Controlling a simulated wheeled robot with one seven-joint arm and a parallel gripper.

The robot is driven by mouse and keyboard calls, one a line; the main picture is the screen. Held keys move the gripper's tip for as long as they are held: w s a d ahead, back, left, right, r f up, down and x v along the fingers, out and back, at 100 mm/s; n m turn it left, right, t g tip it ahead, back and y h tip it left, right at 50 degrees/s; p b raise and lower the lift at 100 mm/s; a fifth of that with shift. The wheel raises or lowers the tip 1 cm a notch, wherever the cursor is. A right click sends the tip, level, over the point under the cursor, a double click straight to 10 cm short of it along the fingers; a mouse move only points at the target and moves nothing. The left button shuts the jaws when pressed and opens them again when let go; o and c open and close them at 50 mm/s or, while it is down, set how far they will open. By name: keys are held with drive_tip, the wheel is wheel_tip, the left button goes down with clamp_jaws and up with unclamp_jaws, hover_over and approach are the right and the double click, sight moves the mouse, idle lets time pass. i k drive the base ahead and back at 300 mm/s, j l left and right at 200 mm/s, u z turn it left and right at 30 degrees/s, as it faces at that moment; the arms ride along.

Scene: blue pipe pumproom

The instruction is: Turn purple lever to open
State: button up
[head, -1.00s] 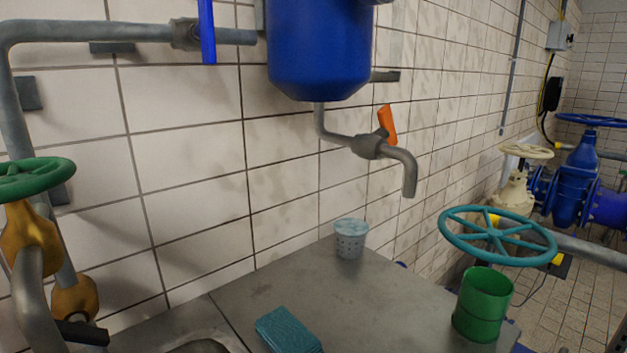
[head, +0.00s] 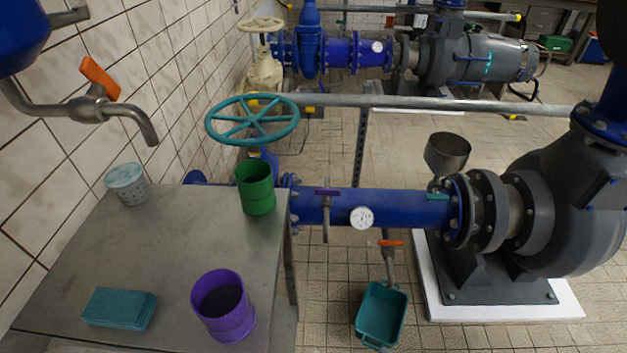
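The purple lever (head: 327,192) is small in the head view, at the middle. It sits on top of a thin grey tap (head: 326,222) in front of the blue pipe (head: 395,207). The lever appears to lie level, roughly along the pipe and across the tap's downward spout. My gripper is not in view, so its state is hidden.
A metal table (head: 175,228) at left holds a purple cup (head: 223,308), a green cup (head: 255,188), a perforated cup (head: 128,184) and a teal cloth (head: 119,308). A teal handwheel (head: 253,121) stands behind. A red-orange lever (head: 390,243) and teal bin (head: 382,315) are right of the purple lever.

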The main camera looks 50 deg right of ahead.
sight(327, 193)
drive_tip(key=i+l+z, duration=0.2)
drive_tip(key=l+z, duration=0.25)
drive_tip(key=i+l+z, duration=0.25)
drive_tip(key=z, duration=0.2)
